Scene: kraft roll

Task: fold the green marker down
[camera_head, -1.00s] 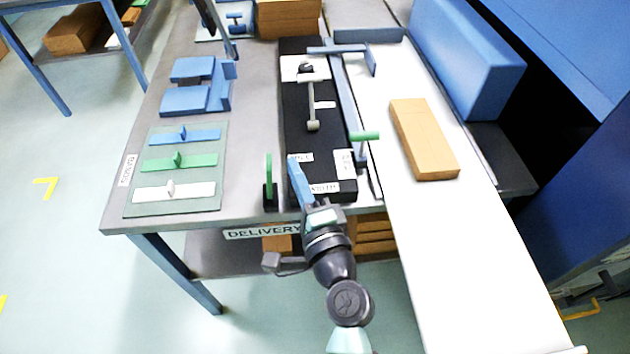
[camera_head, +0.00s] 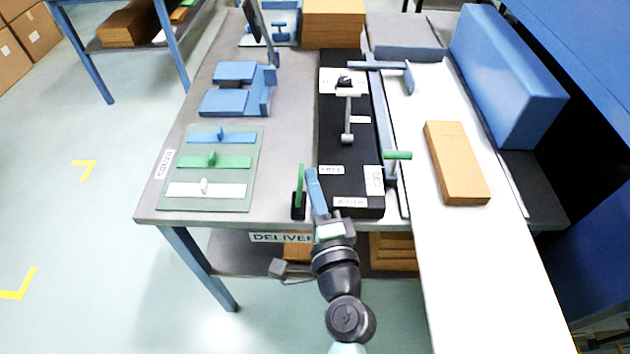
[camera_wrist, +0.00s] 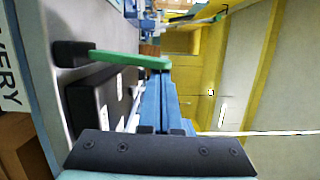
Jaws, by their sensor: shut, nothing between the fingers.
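The green marker (camera_head: 300,184) is a thin green bar standing upright from a small black base at the table's front edge. In the wrist view the green marker (camera_wrist: 130,60) runs from its black base on the left towards the blue fingers. My gripper (camera_head: 311,172) is shut and empty, its blue fingers just right of the marker in the head view. In the wrist view my gripper (camera_wrist: 158,78) has its tips close to the marker's free end. I cannot tell whether they touch.
A black box (camera_head: 350,182) with white labels lies right of the marker. A lever with a green handle (camera_head: 397,155) stands beside it. A mat (camera_head: 180,205) with blue, green and white bars lies to the left. A cardboard box (camera_head: 456,165) rests on the white surface.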

